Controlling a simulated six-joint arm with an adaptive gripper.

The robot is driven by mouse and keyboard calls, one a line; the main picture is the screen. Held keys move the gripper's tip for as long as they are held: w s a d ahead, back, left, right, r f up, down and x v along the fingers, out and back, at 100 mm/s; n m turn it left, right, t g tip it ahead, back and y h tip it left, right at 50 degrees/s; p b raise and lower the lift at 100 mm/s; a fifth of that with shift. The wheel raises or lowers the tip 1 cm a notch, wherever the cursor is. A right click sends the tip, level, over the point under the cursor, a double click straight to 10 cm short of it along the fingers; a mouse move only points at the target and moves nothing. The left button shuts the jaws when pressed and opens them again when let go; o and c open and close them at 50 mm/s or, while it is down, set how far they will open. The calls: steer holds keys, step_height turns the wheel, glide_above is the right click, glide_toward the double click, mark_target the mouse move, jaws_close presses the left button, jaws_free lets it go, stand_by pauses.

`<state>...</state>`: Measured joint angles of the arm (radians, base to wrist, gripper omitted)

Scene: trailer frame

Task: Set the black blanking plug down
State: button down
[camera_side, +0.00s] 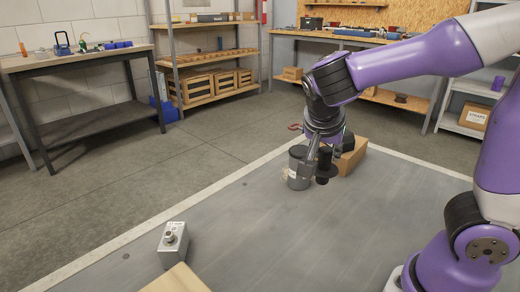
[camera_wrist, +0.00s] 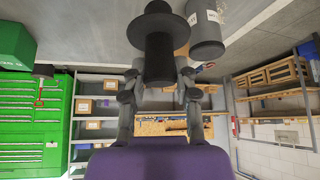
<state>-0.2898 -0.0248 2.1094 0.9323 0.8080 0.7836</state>
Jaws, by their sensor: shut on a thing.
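The black blanking plug (camera_side: 325,164) is a dark cylinder with a wider flange at its lower end. My gripper (camera_side: 322,150) points down and is shut on the plug's upper part. In the wrist view the plug (camera_wrist: 158,48) stands between the two fingers of my gripper (camera_wrist: 159,74), its flange at the far end. In the side view the flange is at or just above the grey table top (camera_side: 240,220); I cannot tell whether it touches. One finger partly hides the plug in the side view.
A grey canister (camera_side: 297,176) with a label stands close left of the plug; it also shows in the wrist view (camera_wrist: 206,32). A cardboard box (camera_side: 352,157) is close behind right. A grey metal box with a knob (camera_side: 172,246) stands front left. The table's middle is clear.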

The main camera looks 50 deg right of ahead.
steer(key=shift+s+d+f+m+g, duration=0.1)
steer(key=shift+s+d+m+g, duration=0.1)
steer(key=shift+s+d+m, duration=0.25)
steer(key=shift+s+d+f+m+g, duration=0.1)
steer(key=shift+s+d+m+g, duration=0.15)
steer(key=shift+d, duration=0.3)
steer(key=shift+s+d+f, duration=0.25)
steer(key=shift+d+f, duration=1.45)
steer(key=shift+s+d+f, duration=0.25)
steer(key=shift+d+f, duration=1.45)
steer(key=shift+s+d+f, duration=0.25)
steer(key=shift+d+f, duration=1.45)
steer(key=c, duration=0.6)
jaws_free()
steer(key=shift+f, duration=0.1)
